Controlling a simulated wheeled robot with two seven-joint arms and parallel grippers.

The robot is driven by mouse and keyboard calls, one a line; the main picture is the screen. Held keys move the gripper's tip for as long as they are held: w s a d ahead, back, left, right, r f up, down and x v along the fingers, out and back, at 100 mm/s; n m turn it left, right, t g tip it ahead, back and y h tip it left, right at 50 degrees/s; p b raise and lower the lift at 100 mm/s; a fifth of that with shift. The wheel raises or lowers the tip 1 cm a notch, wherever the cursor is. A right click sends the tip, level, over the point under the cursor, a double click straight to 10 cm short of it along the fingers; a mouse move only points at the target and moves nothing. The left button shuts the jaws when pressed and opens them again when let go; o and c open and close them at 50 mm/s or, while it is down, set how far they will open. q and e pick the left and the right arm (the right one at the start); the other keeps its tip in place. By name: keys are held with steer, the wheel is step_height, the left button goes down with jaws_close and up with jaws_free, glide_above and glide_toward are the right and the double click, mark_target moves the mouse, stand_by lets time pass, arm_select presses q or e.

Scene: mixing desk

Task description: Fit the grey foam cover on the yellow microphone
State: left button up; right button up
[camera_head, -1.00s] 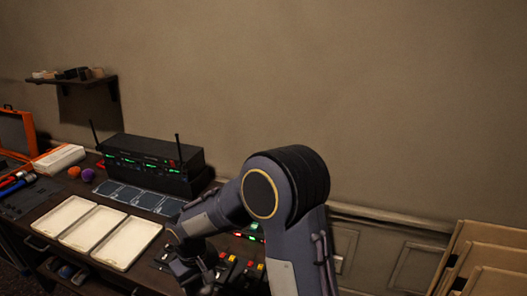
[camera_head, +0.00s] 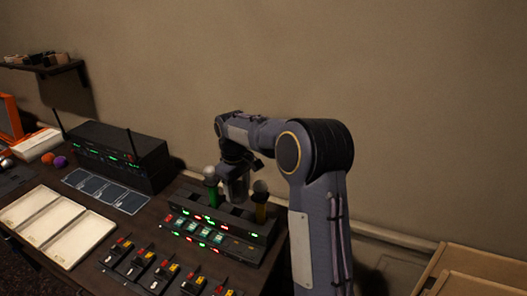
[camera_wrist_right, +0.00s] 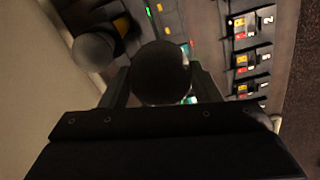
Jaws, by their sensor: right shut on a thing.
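The yellow microphone (camera_head: 261,211) stands upright in a dark dock, its round grey head on top. In the right wrist view its head (camera_wrist_right: 93,52) is at the upper left, bare, with a yellow ring behind it. My right gripper (camera_head: 236,190) is above the dock, between the green microphone (camera_head: 212,190) and the yellow one. It is shut on a dark round thing, which looks like the grey foam cover (camera_wrist_right: 160,72), between its fingers. The cover is apart from the yellow microphone's head in the wrist view. My left gripper is not in view.
The dock (camera_head: 245,222) has lit indicators. Several small switch units (camera_head: 168,271) stand in front of it. A pale three-part tray (camera_head: 82,243), a black receiver (camera_head: 110,150) with antennas, and orange (camera_head: 47,159) and purple (camera_head: 61,162) foam balls are to the left.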

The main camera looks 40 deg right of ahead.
mark_target(261, 182)
steer(key=shift+n, duration=0.6)
steer(key=d+r, duration=0.4)
steer(key=d, duration=0.1)
steer(key=d+r+p, duration=0.1)
steer(key=d+r, duration=0.1)
steer(key=d, duration=0.1)
steer(key=shift+r, duration=0.35)
steer(key=shift+s+d+r, duration=0.1)
steer(key=shift+d, duration=0.2)
steer(key=shift+f, duration=0.65)
step_height(261, 182, down, 2)
steer(key=shift+f, duration=0.5)
steer(key=shift+f+b, duration=1.6)
steer(key=shift+f, duration=1.05)
